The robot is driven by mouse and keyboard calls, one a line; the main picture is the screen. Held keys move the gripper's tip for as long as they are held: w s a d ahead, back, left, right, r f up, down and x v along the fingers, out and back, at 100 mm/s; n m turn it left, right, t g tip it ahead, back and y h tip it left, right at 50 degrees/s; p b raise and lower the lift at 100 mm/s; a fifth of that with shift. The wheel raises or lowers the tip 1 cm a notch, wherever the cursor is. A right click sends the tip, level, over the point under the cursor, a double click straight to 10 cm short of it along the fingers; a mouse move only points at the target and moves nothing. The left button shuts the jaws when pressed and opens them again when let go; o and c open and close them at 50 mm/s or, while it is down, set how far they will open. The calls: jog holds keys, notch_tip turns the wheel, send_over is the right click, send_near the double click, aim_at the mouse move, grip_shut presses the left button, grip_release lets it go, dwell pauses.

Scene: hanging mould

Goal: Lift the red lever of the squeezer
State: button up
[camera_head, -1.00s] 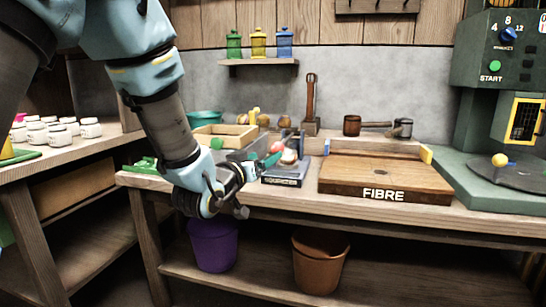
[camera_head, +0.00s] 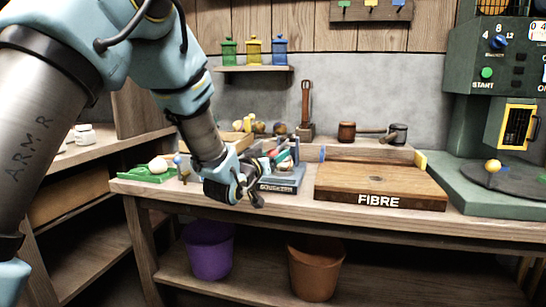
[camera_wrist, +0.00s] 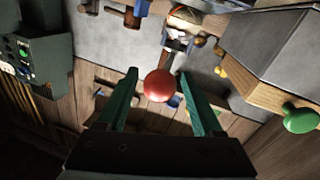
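The squeezer (camera_head: 283,184) is a blue-grey block with a name label on its front, on the workbench left of the FIBRE board. A bit of red shows above it in the head view, partly hidden by my gripper (camera_head: 272,160). In the wrist view, a round red knob (camera_wrist: 159,85), which looks like the lever's end, lies between the green fingers of my gripper (camera_wrist: 157,76). The fingers stand apart with a small gap on each side of the knob. I cannot tell whether either finger touches it.
The FIBRE board (camera_head: 380,183) lies right of the squeezer, with a mallet (camera_head: 396,134) behind it. A green tray (camera_head: 147,175) is to the left. A green knob (camera_wrist: 302,118) and a large grey block (camera_wrist: 285,50) show at right in the wrist view.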

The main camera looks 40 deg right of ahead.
grip_shut()
dwell(0.3)
dwell(0.9)
